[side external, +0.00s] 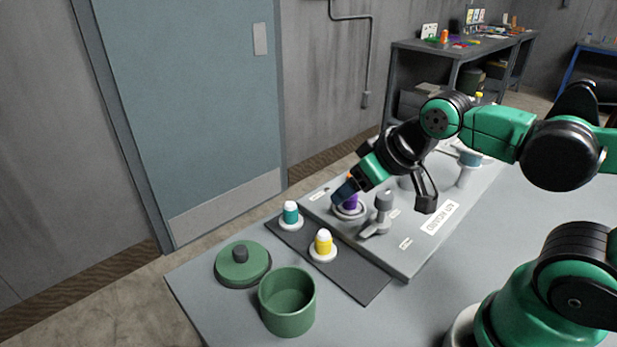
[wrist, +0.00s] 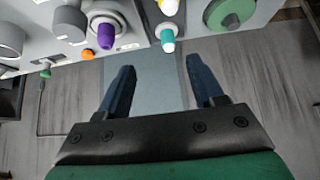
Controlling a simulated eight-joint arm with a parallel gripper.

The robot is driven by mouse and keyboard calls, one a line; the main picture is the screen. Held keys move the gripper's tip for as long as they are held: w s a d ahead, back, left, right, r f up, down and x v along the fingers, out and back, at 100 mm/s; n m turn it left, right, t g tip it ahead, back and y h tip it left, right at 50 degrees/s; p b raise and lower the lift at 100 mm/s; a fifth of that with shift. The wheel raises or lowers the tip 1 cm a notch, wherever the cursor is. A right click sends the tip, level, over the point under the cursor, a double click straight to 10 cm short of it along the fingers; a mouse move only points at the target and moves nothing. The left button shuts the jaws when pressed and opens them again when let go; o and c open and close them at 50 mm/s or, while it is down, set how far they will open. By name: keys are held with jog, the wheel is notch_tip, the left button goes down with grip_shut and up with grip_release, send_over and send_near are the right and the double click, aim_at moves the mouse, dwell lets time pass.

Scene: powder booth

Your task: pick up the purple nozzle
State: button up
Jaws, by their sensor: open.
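The purple nozzle (side external: 351,202) stands in a pale round holder on the grey panel in the side external view, partly hidden by my gripper. In the wrist view the purple nozzle (wrist: 107,40) shows at upper left, beyond the left fingertip and outside the gap between the fingers. My gripper (side external: 344,193) is at the panel's far left part, its fingers overlapping the nozzle's upper part in the side external view. In the wrist view my gripper (wrist: 160,66) has its two dark blue fingers spread, with nothing between them. I cannot tell whether a finger touches the nozzle.
A grey valve handle (side external: 383,200) stands close right of the nozzle. A teal-and-white nozzle (side external: 291,215) and a yellow-and-white one (side external: 323,245) stand on a dark strip. A green pot (side external: 287,315) and a green lid (side external: 241,265) sit at the front left. A small orange piece (wrist: 88,54) is near the nozzle.

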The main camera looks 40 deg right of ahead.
dwell(0.3)
jog(key=shift+o, duration=1)
